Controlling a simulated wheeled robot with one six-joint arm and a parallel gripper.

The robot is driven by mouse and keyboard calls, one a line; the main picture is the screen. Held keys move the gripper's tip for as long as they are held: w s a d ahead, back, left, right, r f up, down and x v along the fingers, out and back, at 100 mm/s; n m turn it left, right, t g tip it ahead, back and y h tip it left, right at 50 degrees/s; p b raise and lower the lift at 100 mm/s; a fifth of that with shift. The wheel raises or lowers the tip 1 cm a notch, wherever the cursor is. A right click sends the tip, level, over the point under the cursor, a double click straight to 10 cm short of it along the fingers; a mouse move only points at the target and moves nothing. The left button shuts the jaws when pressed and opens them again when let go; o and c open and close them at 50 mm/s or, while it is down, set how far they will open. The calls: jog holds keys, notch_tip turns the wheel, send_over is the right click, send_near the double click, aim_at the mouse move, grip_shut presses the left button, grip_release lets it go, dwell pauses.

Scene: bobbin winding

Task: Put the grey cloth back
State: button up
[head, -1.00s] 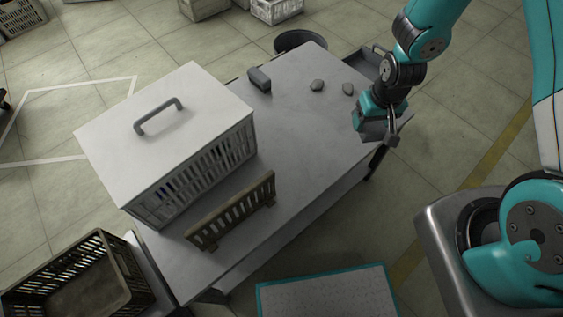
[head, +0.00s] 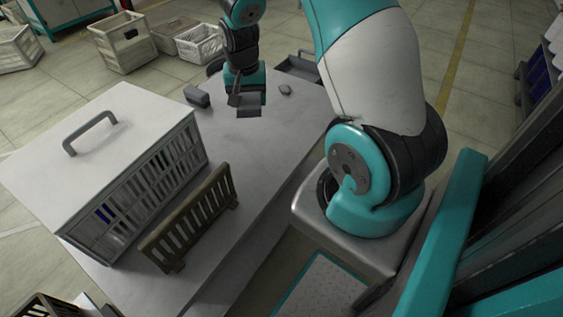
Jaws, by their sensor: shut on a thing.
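My gripper (head: 246,96) is over the far part of the grey table (head: 270,135), pointing down. It is shut on a small flat grey piece, which I take to be the grey cloth (head: 250,106). The cloth is at the fingertips, and I cannot tell whether it touches the tabletop. A dark grey block (head: 197,96) lies to the left of the gripper. A small grey lump (head: 285,90) lies to its right.
A large white slatted box (head: 150,180) with a handled lid and a brown slatted rack (head: 190,220) stand on the near left of the table. A grey open tray (head: 298,66) is at the far edge. The table's middle is clear.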

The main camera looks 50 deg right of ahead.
aim_at(285, 145)
jog(key=s+d+m+b, duration=0.4)
jog(key=d+m+b, duration=0.25)
jog(key=d, duration=0.25)
jog(key=shift+m+g, duration=0.3)
jog(key=shift+m, duration=0.25)
jog(key=f+b, duration=0.1)
jog(key=f, duration=0.5)
jog(key=f+b, duration=0.2)
jog(key=f, duration=0.5)
jog(key=f+b, duration=0.2)
jog(key=f, duration=0.4)
jog(key=shift+s+d+f, duration=0.15)
jog(key=shift+s+f, duration=0.05)
jog(key=shift+s, duration=0.05)
jog(key=shift+f, duration=0.1)
jog(key=o, duration=0.9)
